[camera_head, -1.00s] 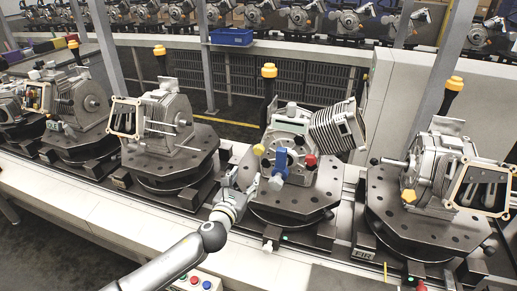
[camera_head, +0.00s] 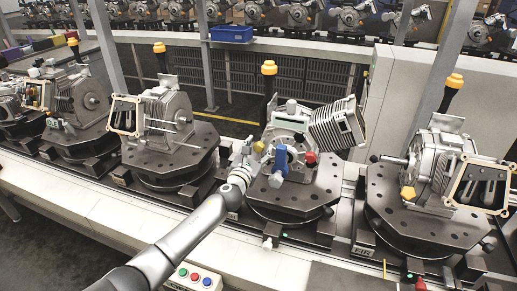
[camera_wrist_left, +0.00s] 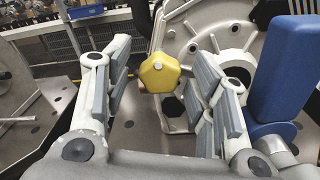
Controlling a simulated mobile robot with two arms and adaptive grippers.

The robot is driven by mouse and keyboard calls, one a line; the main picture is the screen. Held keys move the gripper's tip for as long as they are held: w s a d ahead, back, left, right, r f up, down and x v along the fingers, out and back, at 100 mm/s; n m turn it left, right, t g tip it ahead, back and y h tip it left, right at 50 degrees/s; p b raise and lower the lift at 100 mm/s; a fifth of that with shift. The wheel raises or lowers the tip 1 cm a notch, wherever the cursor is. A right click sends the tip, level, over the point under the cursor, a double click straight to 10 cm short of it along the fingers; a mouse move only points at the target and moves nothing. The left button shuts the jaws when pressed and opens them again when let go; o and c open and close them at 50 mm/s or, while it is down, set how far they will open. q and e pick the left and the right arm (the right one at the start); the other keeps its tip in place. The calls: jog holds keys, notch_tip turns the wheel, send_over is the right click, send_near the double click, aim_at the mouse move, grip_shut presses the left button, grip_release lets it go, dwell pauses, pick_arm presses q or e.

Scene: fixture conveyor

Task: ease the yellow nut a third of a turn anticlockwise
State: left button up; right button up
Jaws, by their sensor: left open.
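The yellow nut (camera_head: 258,147) sits on the left part of the grey engine housing (camera_head: 291,120) on the middle fixture. My left gripper (camera_head: 249,155) is at the left of the housing, close to the nut. In the wrist view the left gripper (camera_wrist_left: 164,66) is open, with a gap between each pad and the nut. Nothing is held. My right gripper is in neither view.
A blue handle (camera_head: 279,160) stands just right of the nut; it also shows close to the right finger in the wrist view (camera_wrist_left: 285,75). A red knob (camera_head: 310,158) is farther right. The dark fixture plate (camera_head: 310,195) lies below. Other fixtures stand on both sides.

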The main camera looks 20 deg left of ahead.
pick_arm(q)
jog(key=shift+w, duration=0.6)
jog(key=c, duration=1)
